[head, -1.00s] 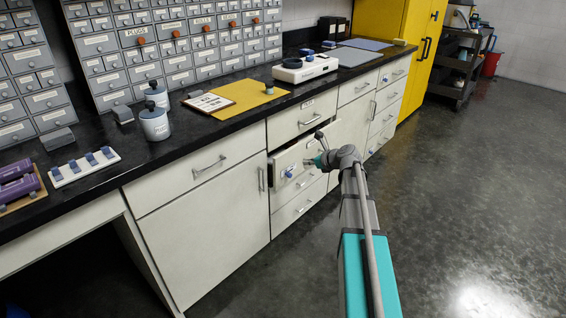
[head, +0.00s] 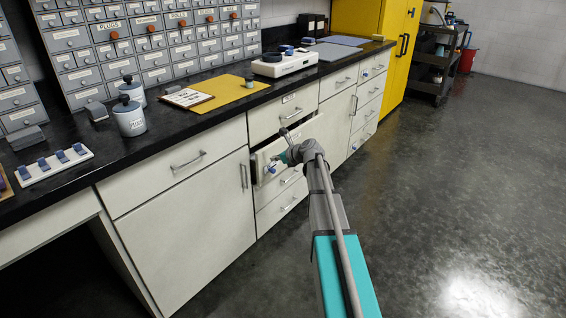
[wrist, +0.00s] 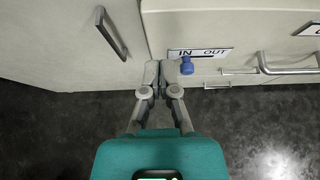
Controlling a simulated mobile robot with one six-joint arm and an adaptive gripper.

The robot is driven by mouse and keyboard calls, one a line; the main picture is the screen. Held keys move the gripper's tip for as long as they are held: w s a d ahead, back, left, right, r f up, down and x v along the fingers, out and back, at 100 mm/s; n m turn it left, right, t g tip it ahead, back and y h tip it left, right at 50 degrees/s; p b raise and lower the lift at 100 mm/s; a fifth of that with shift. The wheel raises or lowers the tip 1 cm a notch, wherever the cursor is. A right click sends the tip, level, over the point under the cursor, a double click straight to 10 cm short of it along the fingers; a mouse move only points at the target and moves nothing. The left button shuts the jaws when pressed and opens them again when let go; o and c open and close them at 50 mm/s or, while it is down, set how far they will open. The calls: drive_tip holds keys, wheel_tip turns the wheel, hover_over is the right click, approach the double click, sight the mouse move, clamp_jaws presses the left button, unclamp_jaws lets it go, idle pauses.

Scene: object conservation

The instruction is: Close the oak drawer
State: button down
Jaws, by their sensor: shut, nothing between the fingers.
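No oak-coloured drawer shows; the drawers are cream. In the head view, one drawer (head: 260,169) in the second row stands partly pulled out, with a dark gap above its front. It has a blue knob (head: 271,168); a blue knob also shows in the wrist view (wrist: 187,65), beside an IN/OUT label (wrist: 210,51). My gripper (wrist: 162,64) is shut and empty, its tips close to the left of this knob and label. I cannot tell whether it touches the front. In the head view my wrist hides part of the drawer.
A cabinet door (head: 190,230) lies left of the drawers, its handle (wrist: 110,33) near my gripper in the wrist view. The black counter (head: 150,158) holds jars and a yellow mat. The floor (head: 440,200) right is clear.

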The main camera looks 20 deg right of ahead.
sight(261, 156)
drive_tip(key=shift+w+a+f, duration=0.1)
drive_tip(key=shift+w+a, duration=0.3)
drive_tip(key=shift+w, duration=0.35)
drive_tip(key=shift+w+a+f, duration=0.1)
drive_tip(key=shift+w+a, duration=0.35)
drive_tip(key=shift+w, duration=0.25)
drive_tip(key=shift+w+a+f, duration=0.1)
drive_tip(key=shift+w+a, duration=0.3)
drive_tip(key=shift+w, duration=0.35)
